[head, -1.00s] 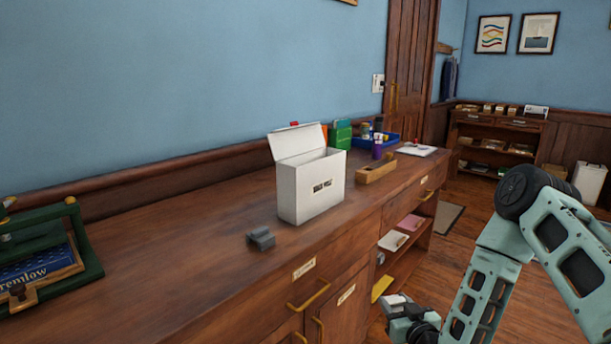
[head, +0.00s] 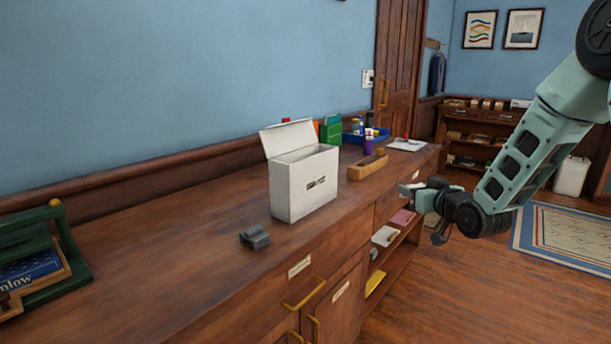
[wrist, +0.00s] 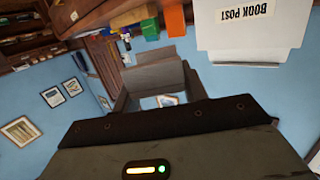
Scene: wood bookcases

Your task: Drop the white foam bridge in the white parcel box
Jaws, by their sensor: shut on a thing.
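The white parcel box (head: 300,195) stands upright on the wooden counter with its lid raised and its top open. In the wrist view the box (wrist: 250,35) appears upside down at the upper right, with a "BOOK POST" label. My gripper (head: 412,191) is shut on the white foam bridge (head: 407,187), out in front of the counter edge, right of the box. In the wrist view the bridge (wrist: 158,75) looks pale grey in shade between the fingers. My fingers partly hide it in the head view.
A small dark grey block (head: 254,238) lies on the counter in front of the box. A wooden tray (head: 367,167), green box (head: 330,130) and blue tray (head: 378,136) stand beyond it. A green-framed stand (head: 60,240) is at left. The counter between is clear.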

